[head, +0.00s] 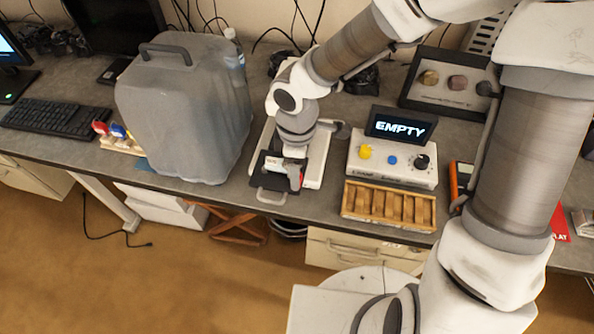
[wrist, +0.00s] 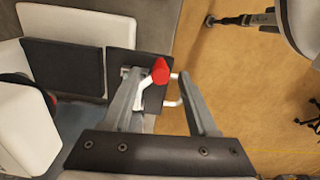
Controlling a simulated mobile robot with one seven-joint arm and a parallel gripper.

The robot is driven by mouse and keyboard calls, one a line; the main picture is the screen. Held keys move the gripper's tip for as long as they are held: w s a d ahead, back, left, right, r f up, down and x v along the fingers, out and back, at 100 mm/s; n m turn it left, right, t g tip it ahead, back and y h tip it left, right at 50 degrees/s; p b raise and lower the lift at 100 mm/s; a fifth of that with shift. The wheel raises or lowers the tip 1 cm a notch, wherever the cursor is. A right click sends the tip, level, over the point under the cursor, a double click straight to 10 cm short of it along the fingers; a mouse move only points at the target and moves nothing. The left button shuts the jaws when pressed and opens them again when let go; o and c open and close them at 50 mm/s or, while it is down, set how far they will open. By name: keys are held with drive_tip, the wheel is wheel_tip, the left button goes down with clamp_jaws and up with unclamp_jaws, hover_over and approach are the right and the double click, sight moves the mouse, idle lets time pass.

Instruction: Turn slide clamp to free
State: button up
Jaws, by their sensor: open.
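The slide clamp shows in the wrist view as a red-tipped lever (wrist: 160,70) with a pale arm, over a dark plate at the table's front edge. My gripper (wrist: 161,84) is open, with one grey finger on each side of the red tip. The left finger looks close to the lever's pale arm; I cannot tell whether it touches. The right finger stands apart from the red tip. In the head view the red part (head: 296,180) shows beside my gripper, which hides much of the clamp.
A big grey jerrycan (head: 185,110) stands close on the left. On the right are a white control box (head: 390,172) with a screen reading "EMPTY" and a slotted wooden tray (head: 388,206). A keyboard (head: 55,118) lies far left. The floor (head: 150,285) in front is mostly open.

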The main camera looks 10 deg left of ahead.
drive_tip(key=shift+f, duration=0.3)
clamp_jaws()
drive_tip(key=shift+m, duration=0.3)
drive_tip(key=m+b, duration=0.3)
drive_tip(key=m, duration=0.1)
drive_tip(key=shift+f+m, duration=0.1)
drive_tip(key=shift+m, duration=0.2)
drive_tip(key=shift+m+b, duration=1.45)
drive_tip(key=shift+m, duration=0.95)
